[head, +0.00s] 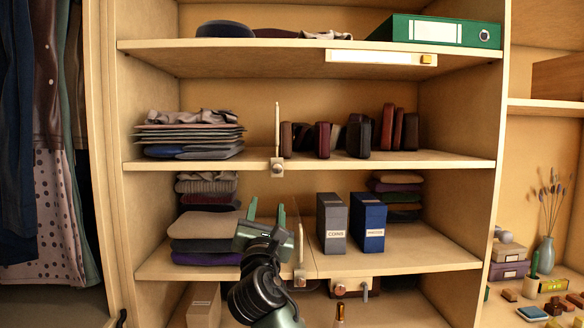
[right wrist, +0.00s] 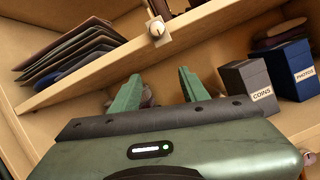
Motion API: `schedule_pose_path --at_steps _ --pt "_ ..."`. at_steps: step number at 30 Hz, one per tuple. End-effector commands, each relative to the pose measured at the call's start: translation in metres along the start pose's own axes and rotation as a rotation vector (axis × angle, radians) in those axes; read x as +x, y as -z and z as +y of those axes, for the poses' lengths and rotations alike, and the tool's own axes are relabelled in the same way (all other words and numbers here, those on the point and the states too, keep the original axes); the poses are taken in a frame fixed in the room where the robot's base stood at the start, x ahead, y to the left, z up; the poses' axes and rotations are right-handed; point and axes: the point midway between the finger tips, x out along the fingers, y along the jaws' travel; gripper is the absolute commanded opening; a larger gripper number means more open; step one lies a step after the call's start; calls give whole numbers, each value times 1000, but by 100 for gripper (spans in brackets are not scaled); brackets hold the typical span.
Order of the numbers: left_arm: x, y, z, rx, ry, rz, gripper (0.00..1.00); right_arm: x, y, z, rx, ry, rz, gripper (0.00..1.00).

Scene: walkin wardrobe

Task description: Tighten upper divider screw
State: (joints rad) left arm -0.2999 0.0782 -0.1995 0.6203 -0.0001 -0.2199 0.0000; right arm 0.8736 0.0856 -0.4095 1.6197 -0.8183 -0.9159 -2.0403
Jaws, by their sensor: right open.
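The upper divider (head: 277,125) is a thin upright wooden panel on the second shelf. Its screw (head: 277,167) is a round metal knob on a small pale bracket at that shelf's front edge. The screw also shows at the top of the right wrist view (right wrist: 156,28). My right gripper (head: 267,211) is open and empty, its two green fingers pointing up. In the head view it is below the screw, apart from it, in front of the folded clothes on the shelf below. My left gripper is not in view.
A lower divider (head: 300,244) stands close to the right of my gripper, with a grey COINS box (head: 332,224) and blue PHOTOS box (head: 368,222) beyond it. Another knob (head: 340,289) sits lower down. Folded clothes (head: 190,140) lie left of the upper divider, dark wallets (head: 323,140) right.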

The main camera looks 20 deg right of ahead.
Motion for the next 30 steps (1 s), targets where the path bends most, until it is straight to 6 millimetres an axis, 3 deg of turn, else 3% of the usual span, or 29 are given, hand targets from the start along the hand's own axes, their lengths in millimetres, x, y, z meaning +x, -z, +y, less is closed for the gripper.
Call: schedule_pose_path --at_steps 1,3,6,19,30 --pt "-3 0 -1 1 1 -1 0 0 -22 4 -23 1 -33 45" --pt "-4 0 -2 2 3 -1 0 -1 -39 6 -50 5 -60 45" --pt "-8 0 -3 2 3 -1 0 4 -48 8 -67 9 -74 45" --pt "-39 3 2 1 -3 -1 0 66 -52 8 -66 10 -71 45" --pt "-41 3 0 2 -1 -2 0 76 -50 7 -63 8 -70 45"
